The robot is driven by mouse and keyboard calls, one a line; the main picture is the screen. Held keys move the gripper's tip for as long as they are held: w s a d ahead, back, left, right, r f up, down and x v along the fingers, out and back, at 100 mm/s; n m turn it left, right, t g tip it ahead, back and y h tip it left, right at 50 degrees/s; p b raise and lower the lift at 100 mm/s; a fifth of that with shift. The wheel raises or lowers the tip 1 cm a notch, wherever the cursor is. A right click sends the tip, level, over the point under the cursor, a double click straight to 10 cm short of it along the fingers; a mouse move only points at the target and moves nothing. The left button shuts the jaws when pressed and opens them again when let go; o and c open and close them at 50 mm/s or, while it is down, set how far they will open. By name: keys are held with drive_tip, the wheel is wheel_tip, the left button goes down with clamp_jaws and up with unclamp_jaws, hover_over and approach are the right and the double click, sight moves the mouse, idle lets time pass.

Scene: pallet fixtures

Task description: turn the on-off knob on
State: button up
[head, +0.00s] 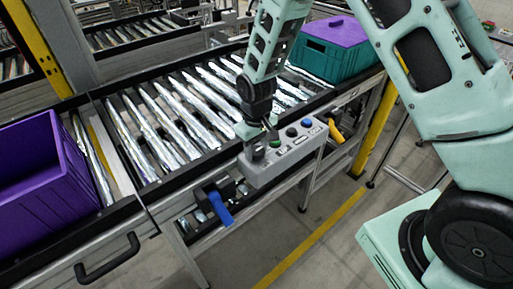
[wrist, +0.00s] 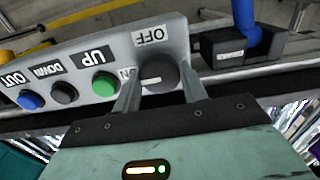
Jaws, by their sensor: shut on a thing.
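A grey control box (head: 290,155) is fixed at the side of the roller conveyor. Its dark on-off knob (wrist: 158,72) is at the end of the row of buttons in the wrist view. My gripper (wrist: 160,90) is shut on the knob, one finger on each side of it. The OFF label (wrist: 150,36) is clear above the knob. The ON label (wrist: 126,73) is partly hidden by the left finger. A white mark on the knob points left, towards the ON label. In the head view my gripper (head: 256,140) comes down on the box from above.
Green (wrist: 104,84), black (wrist: 64,93) and blue (wrist: 31,100) buttons sit beside the knob. A blue-handled lever (head: 217,208) is left of the box. A purple crate (head: 40,180) and a teal crate (head: 332,60) with a purple lid are on the conveyor.

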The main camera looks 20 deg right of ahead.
sight(256, 150)
drive_tip(key=o, duration=1)
drive_tip(key=shift+c, duration=0.2)
wheel_tip(256, 150, up, 18)
drive_tip(key=b, duration=0.2)
drive_tip(key=shift+f+b, duration=0.25)
drive_tip(key=shift+b, duration=0.1)
drive_tip(key=s+a+n, duration=0.2)
drive_tip(key=s+a, duration=0.1)
drive_tip(key=s, duration=1)
drive_tip(key=s+a+n, duration=0.2)
drive_tip(key=s+a, duration=0.1)
drive_tip(key=s, duration=1.1)
drive_tip(key=shift+a+f+y, duration=0.2)
drive_tip(key=shift+y, duration=0.1)
